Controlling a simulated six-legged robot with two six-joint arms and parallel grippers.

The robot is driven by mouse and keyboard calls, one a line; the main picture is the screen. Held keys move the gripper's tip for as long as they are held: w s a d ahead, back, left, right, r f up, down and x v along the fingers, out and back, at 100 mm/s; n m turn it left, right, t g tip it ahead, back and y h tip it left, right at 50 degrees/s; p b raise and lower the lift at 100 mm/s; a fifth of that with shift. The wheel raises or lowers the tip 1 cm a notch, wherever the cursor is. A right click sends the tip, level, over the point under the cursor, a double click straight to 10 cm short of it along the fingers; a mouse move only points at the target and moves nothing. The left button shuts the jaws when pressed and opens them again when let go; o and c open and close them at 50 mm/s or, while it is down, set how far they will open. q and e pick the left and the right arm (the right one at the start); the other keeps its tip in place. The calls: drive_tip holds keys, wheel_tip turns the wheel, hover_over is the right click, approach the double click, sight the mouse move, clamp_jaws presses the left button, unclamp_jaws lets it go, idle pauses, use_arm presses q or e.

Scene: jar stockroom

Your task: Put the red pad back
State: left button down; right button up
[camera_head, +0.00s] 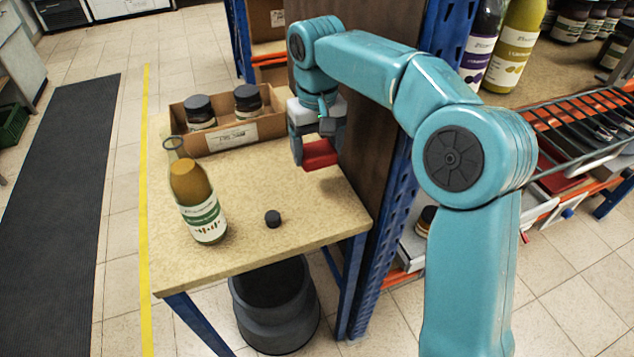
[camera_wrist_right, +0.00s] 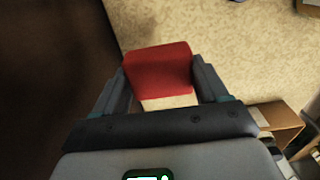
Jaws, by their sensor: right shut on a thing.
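The red pad (camera_head: 320,154) is between the fingers of my right gripper (camera_head: 312,146), above the right side of the small table (camera_head: 270,195). In the right wrist view, the red pad (camera_wrist_right: 158,62) sits between both fingers of the gripper (camera_wrist_right: 160,84), with a pale strip along its near edge. The gripper is shut on it. I cannot tell whether the pad touches the tabletop. My left gripper is not in view.
A brown panel (camera_head: 375,120) and blue rack post stand close right of the pad. A cardboard box (camera_head: 232,137) with two dark-lidded jars stands behind. A yellow-brown bottle (camera_head: 200,205) and a black cap (camera_head: 273,218) stand nearer. The table's middle is clear.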

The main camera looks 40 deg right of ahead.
sight(317, 185)
wheel_tip(317, 185, down, 7)
drive_tip(key=shift+f+b, duration=0.1)
drive_tip(key=shift+b, duration=0.75)
drive_tip(key=o, duration=0.7)
drive_tip(key=shift+f, duration=0.1)
drive_tip(key=o, duration=0.4)
wheel_tip(317, 185, up, 12)
drive_tip(key=p, duration=0.4)
drive_tip(key=shift+r, duration=0.25)
